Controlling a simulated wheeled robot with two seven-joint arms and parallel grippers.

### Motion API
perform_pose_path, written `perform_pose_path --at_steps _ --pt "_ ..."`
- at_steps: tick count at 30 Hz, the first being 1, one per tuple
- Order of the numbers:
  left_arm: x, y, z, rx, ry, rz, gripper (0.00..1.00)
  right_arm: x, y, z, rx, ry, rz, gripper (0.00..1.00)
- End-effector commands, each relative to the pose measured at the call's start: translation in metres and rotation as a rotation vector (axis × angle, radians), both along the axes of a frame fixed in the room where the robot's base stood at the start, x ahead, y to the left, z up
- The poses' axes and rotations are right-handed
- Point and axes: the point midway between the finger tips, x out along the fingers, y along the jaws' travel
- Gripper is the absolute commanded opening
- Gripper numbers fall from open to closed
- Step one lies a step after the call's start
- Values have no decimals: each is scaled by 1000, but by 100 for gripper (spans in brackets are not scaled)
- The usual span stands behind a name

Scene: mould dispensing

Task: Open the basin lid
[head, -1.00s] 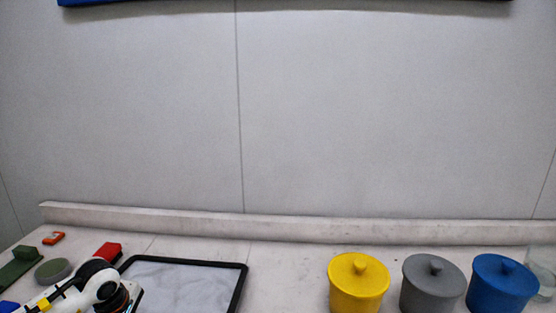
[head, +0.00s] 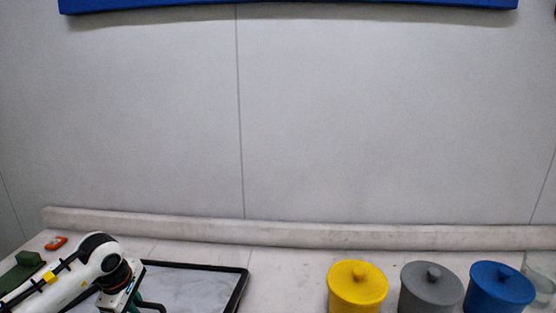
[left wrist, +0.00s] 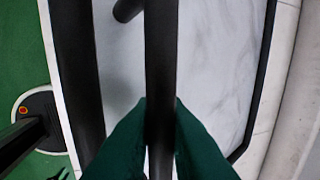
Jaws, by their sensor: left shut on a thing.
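The basin (head: 238,290) is a black-rimmed rectangle with a pale marbled surface inside, at the lower left of the head view. Its black rim also shows on the right of the left wrist view (left wrist: 262,75). My left gripper (head: 152,307) is over the left part of the basin. In the left wrist view my green fingers (left wrist: 160,125) are shut on a black bar (left wrist: 160,50), which looks like the lid's handle. I cannot tell whether the lid is lifted. My right gripper is not in view.
Yellow (head: 357,288), grey (head: 431,288) and blue (head: 499,288) lidded pots stand at the right, with a clear container (head: 540,285) beside them. A green block (head: 28,259) and an orange item (head: 56,243) lie at the far left. The table between basin and pots is clear.

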Motion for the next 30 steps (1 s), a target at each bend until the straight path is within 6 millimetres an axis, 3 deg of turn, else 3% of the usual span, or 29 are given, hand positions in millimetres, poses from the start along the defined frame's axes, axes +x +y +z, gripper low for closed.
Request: perform_pose_path --at_steps 3,14,24,30 --pt "5 1 10 2 -2 4 0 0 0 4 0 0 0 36" --pt "7 1 12 1 -2 3 0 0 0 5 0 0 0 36" --pt "26 -1 43 1 -3 3 0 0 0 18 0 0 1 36" --pt "29 -1 45 2 -2 4 0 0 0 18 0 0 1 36"
